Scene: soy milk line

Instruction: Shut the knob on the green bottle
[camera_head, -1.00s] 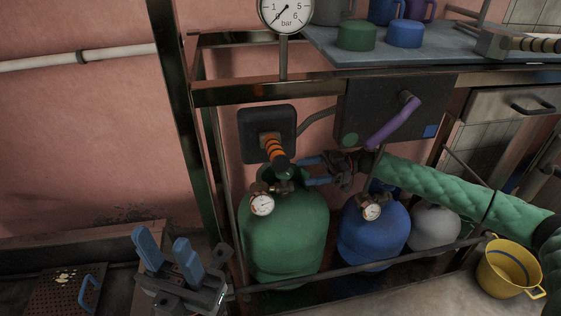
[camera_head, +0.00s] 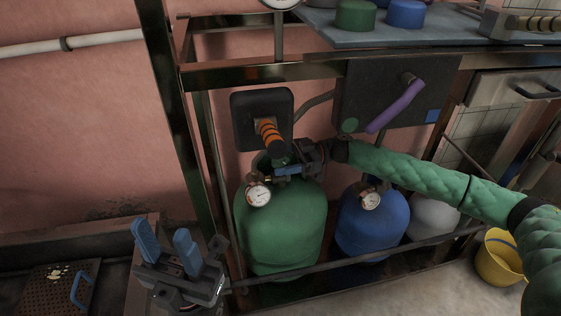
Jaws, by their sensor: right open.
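The green bottle (camera_head: 283,228) stands in the metal frame at the middle, with a round gauge (camera_head: 258,195) at its neck. Its knob at the top is small and dark, and largely hidden by my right gripper and the orange-striped handle, so its setting cannot be read. My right gripper (camera_head: 284,170) reaches in from the right in its green sleeve. Its blue fingers are at the bottle's top, around or beside the knob; I cannot tell whether they touch it. It is open. My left gripper (camera_head: 163,245) is open and empty at the lower left, fingers pointing up.
An orange-striped handle (camera_head: 268,132) on a black wall box hangs just above the bottle's neck. A purple lever (camera_head: 395,105) sits on a dark panel. A blue bottle (camera_head: 372,226) stands to the right. A metal rail (camera_head: 340,271) crosses in front of the bottles. A yellow bucket (camera_head: 498,262) is at right.

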